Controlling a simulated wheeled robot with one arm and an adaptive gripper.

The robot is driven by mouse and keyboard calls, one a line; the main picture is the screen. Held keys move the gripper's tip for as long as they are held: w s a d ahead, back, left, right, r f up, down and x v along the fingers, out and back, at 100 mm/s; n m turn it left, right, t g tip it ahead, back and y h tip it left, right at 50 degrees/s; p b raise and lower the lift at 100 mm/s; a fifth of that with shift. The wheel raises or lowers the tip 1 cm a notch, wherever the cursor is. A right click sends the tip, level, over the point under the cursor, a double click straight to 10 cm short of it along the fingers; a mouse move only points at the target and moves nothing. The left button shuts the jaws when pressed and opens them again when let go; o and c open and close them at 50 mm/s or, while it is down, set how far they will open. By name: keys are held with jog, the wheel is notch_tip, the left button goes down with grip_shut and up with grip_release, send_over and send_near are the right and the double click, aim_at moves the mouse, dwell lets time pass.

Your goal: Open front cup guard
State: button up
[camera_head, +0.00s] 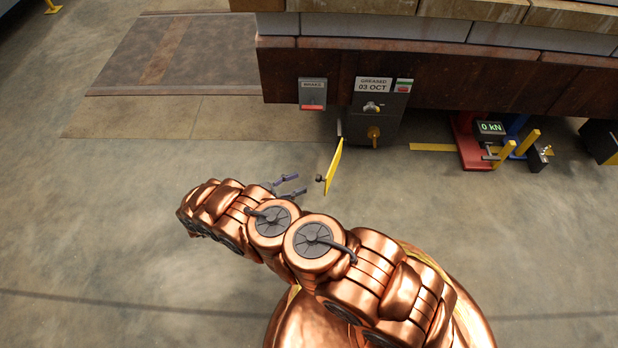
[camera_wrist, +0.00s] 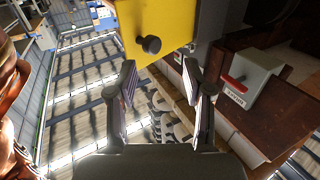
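The front cup guard (camera_head: 333,164) is a yellow panel with a dark round knob (camera_head: 320,178). In the head view it shows nearly edge-on and stands out from the front of a dark grey box (camera_head: 362,124), swung away from its face. A brass fitting (camera_head: 374,133) on the box is uncovered. In the wrist view the yellow panel (camera_wrist: 178,22) fills the top, with its knob (camera_wrist: 151,44) just beyond my fingertips. My gripper (camera_head: 290,186) is left of the knob. In the wrist view my gripper (camera_wrist: 158,78) is open, with nothing between its fingers.
A red stand with a "0 kN" display (camera_head: 490,128) is at the right. The floor left of my gripper is clear.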

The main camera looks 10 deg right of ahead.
jog(key=v, duration=0.5)
jog(key=shift+a, duration=0.15)
dwell(0.4)
